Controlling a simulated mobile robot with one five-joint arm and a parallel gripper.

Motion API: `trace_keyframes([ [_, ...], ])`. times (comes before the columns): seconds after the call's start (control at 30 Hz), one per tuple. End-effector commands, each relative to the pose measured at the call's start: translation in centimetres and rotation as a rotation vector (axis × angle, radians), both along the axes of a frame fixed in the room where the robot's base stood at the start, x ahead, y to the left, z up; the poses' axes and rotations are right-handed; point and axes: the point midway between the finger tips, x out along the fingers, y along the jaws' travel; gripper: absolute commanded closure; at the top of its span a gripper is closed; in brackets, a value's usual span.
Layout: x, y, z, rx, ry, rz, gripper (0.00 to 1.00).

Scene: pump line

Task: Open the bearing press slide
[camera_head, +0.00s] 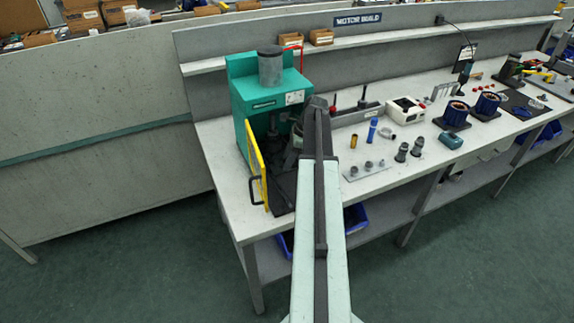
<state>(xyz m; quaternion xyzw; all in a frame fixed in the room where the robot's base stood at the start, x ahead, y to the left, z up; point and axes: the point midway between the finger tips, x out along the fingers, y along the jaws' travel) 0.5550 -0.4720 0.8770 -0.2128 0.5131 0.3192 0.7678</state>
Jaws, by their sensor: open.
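The bearing press (260,95) is a green machine with a grey cylinder on top, at the left end of the bench. A yellow-framed panel (257,165) with a black handle (256,190) stands at its left front side. A dark plate (284,184) extends from the press opening toward the bench's front edge; I cannot tell whether it is the slide. My arm reaches from the bottom middle to the press. My gripper (293,147) is open at the press's right front, partly hidden by my arm. Contact with the press cannot be made out.
The bench (226,187) carries a plate with grey parts (367,171), a blue cylinder (372,130), a white box (405,111) and motor stators (455,114) to the right. A shelf (400,33) runs behind. A blue bin (355,218) sits below the bench.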

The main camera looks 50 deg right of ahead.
Motion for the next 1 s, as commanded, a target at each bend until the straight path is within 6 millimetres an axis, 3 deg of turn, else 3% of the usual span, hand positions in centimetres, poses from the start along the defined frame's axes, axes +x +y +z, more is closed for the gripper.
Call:
trace_keyframes([
  [0.17,0.05,0.03,0.15,0.0,0.0,0.001,0.53],
  [0.33,0.07,0.05,0.16,0.0,0.0,0.001,0.98],
  [0.37,0.07,0.05,0.16,0.0,0.0,0.001,1.0],
  [1.0,0.13,0.13,0.14,-0.001,-0.001,0.004,1.0],
])
